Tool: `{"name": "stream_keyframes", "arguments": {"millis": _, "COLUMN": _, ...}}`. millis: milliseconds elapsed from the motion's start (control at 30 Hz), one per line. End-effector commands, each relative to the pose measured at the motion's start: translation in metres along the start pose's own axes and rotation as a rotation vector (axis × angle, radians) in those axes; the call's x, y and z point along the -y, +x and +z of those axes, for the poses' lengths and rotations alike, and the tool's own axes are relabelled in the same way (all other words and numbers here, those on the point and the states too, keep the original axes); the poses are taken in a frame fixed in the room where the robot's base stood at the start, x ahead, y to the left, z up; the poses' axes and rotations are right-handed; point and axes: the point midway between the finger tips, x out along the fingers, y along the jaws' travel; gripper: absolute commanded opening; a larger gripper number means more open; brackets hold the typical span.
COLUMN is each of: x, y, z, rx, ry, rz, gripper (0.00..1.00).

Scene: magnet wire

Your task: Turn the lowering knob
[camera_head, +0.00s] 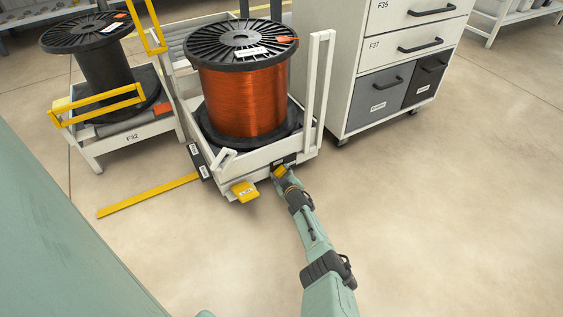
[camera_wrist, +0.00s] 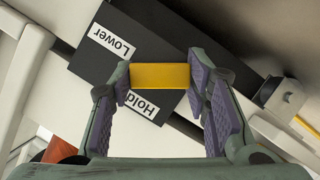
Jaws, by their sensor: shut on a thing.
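The lowering knob is a yellow bar (camera_wrist: 160,76) on a black box (camera_wrist: 125,45) with white labels reading "Lower" and "Hold" in the wrist view. The bar lies level across the picture, between the two labels. In the head view the knob (camera_head: 279,172) is a small yellow patch on the front of the white cart (camera_head: 262,181). My gripper (camera_wrist: 159,78) has its purple-padded fingers closed on the two ends of the knob. In the head view my gripper (camera_head: 283,176) reaches the cart's front right part, and its fingertips are too small to tell apart.
A large copper wire spool (camera_head: 243,90) stands on the cart. A yellow pedal-like block (camera_head: 244,191) juts from the cart's front. A second cart with a dark spool (camera_head: 104,70) is at left, a drawer cabinet (camera_head: 368,60) at right. The floor (camera_head: 440,200) at right is clear.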

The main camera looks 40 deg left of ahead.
Motion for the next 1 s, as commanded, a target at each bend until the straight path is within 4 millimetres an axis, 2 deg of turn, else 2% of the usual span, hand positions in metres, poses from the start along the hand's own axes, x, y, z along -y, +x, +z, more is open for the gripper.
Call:
{"name": "stream_keyframes", "arguments": {"millis": 267, "x": -0.0028, "y": -0.0002, "z": -0.0006, "rx": 0.001, "ry": 0.093, "rz": -0.041, "gripper": 0.15}}
{"name": "stream_keyframes", "arguments": {"millis": 700, "x": -0.0034, "y": 0.0007, "z": 0.0018, "rx": 0.001, "ry": 0.383, "rz": -0.161, "gripper": 0.15}}
{"name": "stream_keyframes", "arguments": {"millis": 1000, "x": -0.0043, "y": 0.0007, "z": 0.0018, "rx": 0.000, "ry": 0.512, "rz": -0.211, "gripper": 0.15}}
